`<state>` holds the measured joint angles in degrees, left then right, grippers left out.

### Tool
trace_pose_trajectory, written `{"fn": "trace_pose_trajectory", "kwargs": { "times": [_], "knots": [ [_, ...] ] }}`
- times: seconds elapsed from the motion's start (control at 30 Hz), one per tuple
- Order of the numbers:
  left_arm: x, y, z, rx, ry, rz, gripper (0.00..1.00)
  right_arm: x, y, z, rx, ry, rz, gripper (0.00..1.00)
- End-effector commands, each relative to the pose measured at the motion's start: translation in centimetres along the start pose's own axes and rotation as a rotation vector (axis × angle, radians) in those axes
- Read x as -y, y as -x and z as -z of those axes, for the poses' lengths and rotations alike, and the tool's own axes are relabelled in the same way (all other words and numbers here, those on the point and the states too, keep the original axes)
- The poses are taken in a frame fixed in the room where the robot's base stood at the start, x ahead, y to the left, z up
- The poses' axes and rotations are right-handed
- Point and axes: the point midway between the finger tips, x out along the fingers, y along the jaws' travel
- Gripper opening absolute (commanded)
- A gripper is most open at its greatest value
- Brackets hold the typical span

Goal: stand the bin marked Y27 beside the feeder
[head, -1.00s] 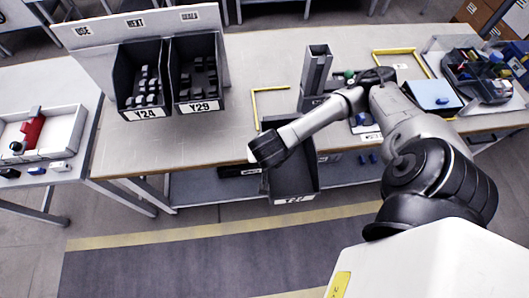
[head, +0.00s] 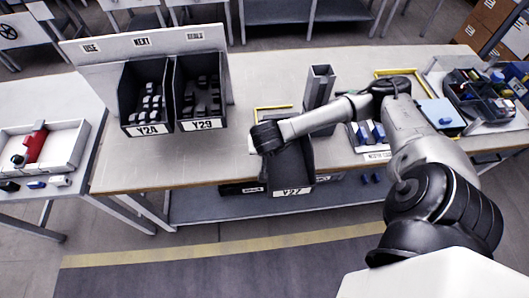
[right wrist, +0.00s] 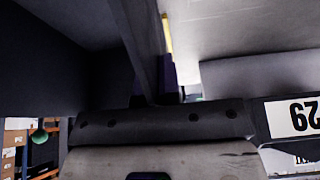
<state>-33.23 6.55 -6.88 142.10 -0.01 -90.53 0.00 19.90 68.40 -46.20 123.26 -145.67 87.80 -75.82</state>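The black bin marked Y27 (head: 292,168) hangs at the front edge of the table, its white label facing forward and low. My right gripper (head: 267,137) is at the bin's upper left side and appears shut on its wall; the fingertips are hidden in the head view. In the right wrist view the dark bin wall (right wrist: 140,45) runs up from the gripper (right wrist: 155,118). The feeder appears to be the tall grey metal channel (head: 319,88) standing on the table behind the bin. My left gripper is not in view.
Bins Y24 (head: 147,95) and Y29 (head: 200,90) stand left on the table against a white board (head: 140,45). A yellow corner mark (head: 272,107) lies left of the channel. A blue-topped box (head: 440,112) and a parts carousel (head: 485,90) are at the right.

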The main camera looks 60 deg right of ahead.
Motion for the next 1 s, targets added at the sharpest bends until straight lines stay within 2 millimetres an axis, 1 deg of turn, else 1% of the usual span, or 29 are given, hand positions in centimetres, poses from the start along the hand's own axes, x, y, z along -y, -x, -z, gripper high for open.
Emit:
{"fn": "trace_pose_trajectory", "kwargs": {
  "times": [0.03, 0.4, 1.0],
  "knots": [
    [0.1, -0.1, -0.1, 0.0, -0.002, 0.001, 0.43, -0.1, -0.4, 0.5, -0.002, -0.002, -0.002, 0.0],
    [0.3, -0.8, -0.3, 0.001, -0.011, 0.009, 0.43, -0.1, -2.5, 3.3, -0.001, -0.002, -0.002, 0.0],
    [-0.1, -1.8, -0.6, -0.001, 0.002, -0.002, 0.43, -0.3, -5.5, 8.1, -0.001, -0.002, 0.0, 0.0]
  ]
}}
